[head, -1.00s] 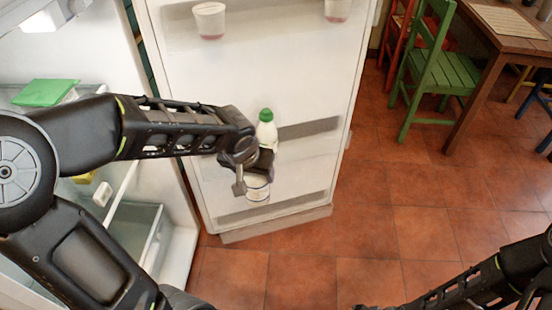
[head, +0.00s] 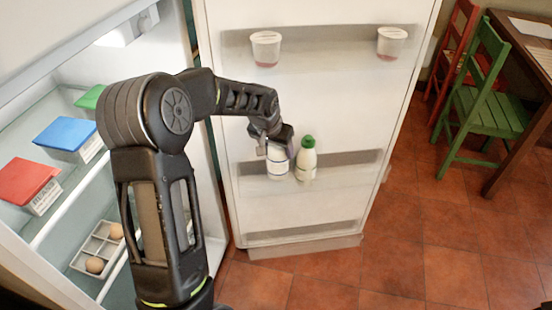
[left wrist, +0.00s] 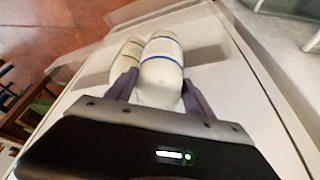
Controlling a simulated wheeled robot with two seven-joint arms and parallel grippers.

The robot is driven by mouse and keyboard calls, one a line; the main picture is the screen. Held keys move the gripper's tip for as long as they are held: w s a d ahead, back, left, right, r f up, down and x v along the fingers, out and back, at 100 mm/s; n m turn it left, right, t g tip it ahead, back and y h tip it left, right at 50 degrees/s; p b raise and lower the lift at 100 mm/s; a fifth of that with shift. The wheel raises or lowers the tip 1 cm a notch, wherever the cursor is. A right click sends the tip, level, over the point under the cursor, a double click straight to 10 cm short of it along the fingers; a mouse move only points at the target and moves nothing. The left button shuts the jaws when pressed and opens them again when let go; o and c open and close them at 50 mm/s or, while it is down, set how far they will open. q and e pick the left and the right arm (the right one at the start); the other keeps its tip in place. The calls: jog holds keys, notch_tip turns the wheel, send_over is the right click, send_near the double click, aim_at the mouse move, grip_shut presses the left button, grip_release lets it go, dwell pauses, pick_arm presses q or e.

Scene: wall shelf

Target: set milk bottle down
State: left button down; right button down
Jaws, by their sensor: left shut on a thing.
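The milk bottle (head: 277,164) is white with a blue band, its top hidden by my left gripper (head: 272,138) in the head view. The gripper is shut on its upper part. The bottle is roughly upright at the lower-middle rack (head: 350,170) of the open fridge door. I cannot tell whether its base touches the rack floor. In the left wrist view the milk bottle (left wrist: 161,68) is between the two fingers (left wrist: 158,92). A green-capped white bottle (head: 306,162) stands close beside it on the right, also seen in the left wrist view (left wrist: 126,57). My right gripper is out of view.
Two cups (head: 266,48) (head: 392,42) stand on the upper door rack. The door rack right of the green-capped bottle is free. Inside the fridge are red (head: 27,180) and blue (head: 66,133) lidded boxes and an egg tray (head: 92,243). Chairs stand right.

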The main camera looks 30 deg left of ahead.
aim_at(276, 161)
pick_arm(q)
jog(key=shift+w+a+f, duration=0.55)
jog(key=shift+w+a, duration=0.05)
jog(key=shift+w, duration=0.05)
jog(key=shift+f, duration=0.4)
jog(key=shift+w+a+f, duration=0.15)
jog(key=shift+f, duration=2.3)
jog(key=shift+f, duration=0.2)
jog(key=shift+c, duration=1.9)
grip_release()
jog(key=shift+r, duration=0.1)
